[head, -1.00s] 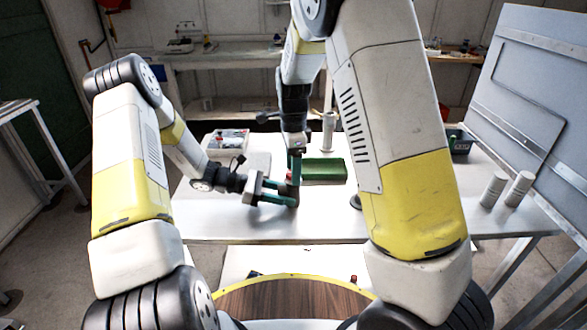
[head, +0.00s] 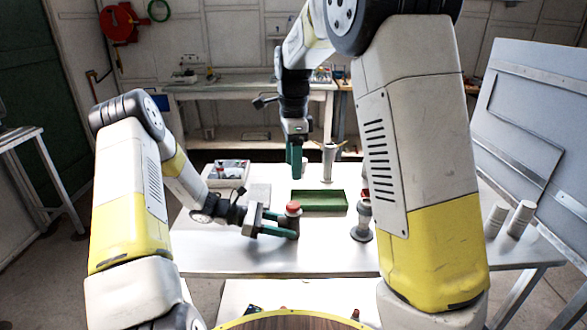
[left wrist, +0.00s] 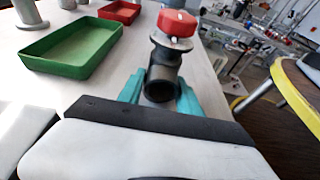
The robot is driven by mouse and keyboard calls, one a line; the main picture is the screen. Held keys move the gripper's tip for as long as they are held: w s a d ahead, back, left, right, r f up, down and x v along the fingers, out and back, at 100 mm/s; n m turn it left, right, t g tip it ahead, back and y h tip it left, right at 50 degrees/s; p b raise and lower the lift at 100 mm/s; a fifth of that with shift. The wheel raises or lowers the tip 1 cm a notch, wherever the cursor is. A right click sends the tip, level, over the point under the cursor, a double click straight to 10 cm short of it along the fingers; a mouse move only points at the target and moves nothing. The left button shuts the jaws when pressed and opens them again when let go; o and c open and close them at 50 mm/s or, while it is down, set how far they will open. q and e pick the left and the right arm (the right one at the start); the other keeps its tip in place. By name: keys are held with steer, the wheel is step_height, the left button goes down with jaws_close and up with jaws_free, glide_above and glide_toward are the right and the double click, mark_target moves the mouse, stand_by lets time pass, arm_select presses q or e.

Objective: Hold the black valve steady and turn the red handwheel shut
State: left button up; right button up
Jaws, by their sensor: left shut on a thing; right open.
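The black valve (head: 292,224) stands on the table, with the red handwheel (head: 293,206) on top of it. My left gripper (head: 290,232) is shut on the dark valve body from the left, below the handwheel. In the left wrist view the valve body (left wrist: 163,78) sits between the teal fingers (left wrist: 160,92), and the red handwheel (left wrist: 177,22) shows above it, clear of any finger. My right gripper (head: 297,174) is open and empty, pointing down above and behind the handwheel, apart from it.
A green tray (head: 320,201) lies just behind the valve. A second, grey valve (head: 361,222) stands to the right, partly hidden by my right arm. A grey cylinder (head: 328,162) stands at the back; two more (head: 520,219) stand at the right. The table's front left is clear.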

arm_select(q)
steer(key=o, duration=1.1)
steer(key=shift+c, duration=0.2)
